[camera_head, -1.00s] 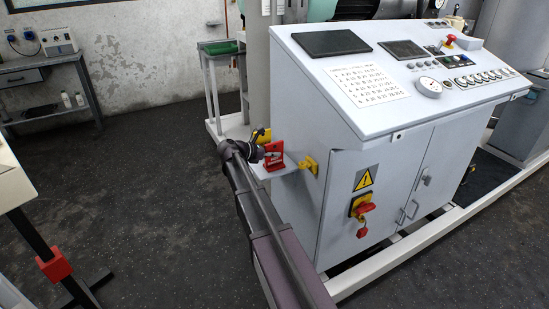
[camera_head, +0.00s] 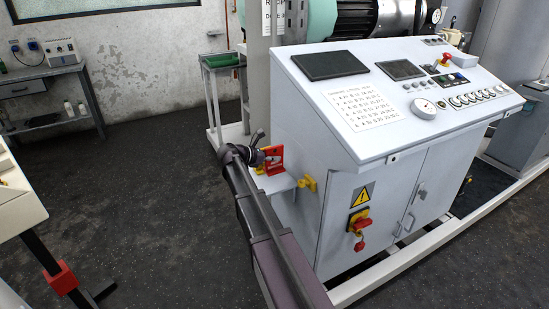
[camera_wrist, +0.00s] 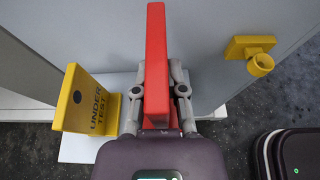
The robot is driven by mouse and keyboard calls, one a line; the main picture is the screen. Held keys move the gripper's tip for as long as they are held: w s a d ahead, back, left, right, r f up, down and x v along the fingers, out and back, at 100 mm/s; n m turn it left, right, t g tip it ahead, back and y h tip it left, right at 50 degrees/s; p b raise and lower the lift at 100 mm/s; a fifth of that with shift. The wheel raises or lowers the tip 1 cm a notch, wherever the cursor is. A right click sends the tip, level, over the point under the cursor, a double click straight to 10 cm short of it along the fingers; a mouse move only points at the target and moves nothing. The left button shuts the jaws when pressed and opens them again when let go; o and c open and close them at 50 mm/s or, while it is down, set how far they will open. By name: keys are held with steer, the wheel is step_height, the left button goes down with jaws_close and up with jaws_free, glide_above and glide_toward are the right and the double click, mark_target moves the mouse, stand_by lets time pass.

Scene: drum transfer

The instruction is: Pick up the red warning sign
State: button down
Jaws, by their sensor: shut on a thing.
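The red warning sign (camera_head: 276,159) is at the left side of the grey control cabinet, by a small white shelf (camera_head: 278,184). In the wrist view the red sign (camera_wrist: 157,60) is edge-on and upright between my gripper's two fingers (camera_wrist: 162,88). The fingers press on it from both sides. In the head view my gripper (camera_head: 264,157) reaches it from the left and appears to hold it slightly above the shelf. The sign's lower end is hidden by my gripper in the wrist view.
A yellow "UNDER TEST" sign (camera_wrist: 82,100) stands on the shelf close to the left finger. A yellow bracket (camera_wrist: 250,48) juts from the cabinet (camera_head: 300,140) at right. A bench (camera_head: 45,75) stands far left. Dark floor (camera_head: 140,170) is clear between.

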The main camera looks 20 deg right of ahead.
mark_target(274, 147)
steer(key=shift+r+p, duration=1.45)
steer(key=shift+r, duration=0.45)
steer(key=shift+r, duration=0.1)
